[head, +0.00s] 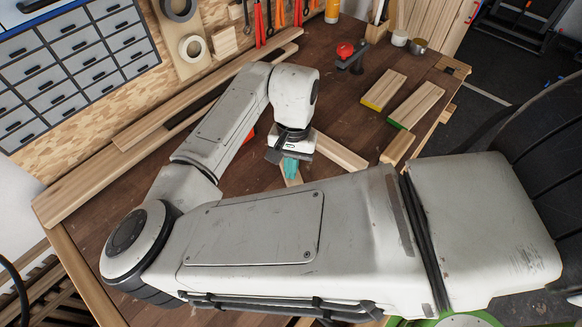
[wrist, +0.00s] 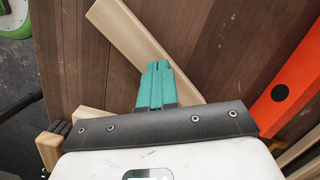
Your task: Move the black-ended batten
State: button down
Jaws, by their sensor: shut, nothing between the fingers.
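My gripper (head: 291,172) has teal fingers that are together and empty. In the wrist view the fingers (wrist: 157,68) show over a pale batten (wrist: 128,32) that slants across the brown bench. Its visible end is plain wood and its other end is hidden behind my gripper. In the head view a plain-looking batten (head: 341,152) lies just right of my gripper, partly hidden by it. At the lower left of the wrist view a black ridged piece (wrist: 58,128) sits among pale wood ends. I cannot tell which batten carries the black end.
A yellow-ended batten (head: 384,90) and a green-ended batten (head: 416,106) lie to the right, with another block (head: 397,148) near the bench edge. An orange tool (wrist: 284,92) lies beside my gripper. A red-topped clamp (head: 346,51) stands farther back. Long boards line the wall.

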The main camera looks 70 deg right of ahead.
jog(key=shift+s+a+f, duration=0.1)
jog(key=shift+a+f, duration=0.1)
jog(key=shift+f, duration=0.7)
jog(key=shift+f, duration=0.1)
jog(key=shift+d, duration=1)
jog(key=shift+d+r+p, duration=0.15)
jog(key=shift+r+p, duration=0.5)
jog(key=shift+p, duration=0.25)
jog(key=shift+w+d+r, duration=0.1)
jog(key=shift+w+d, duration=0.1)
jog(key=shift+w, duration=0.05)
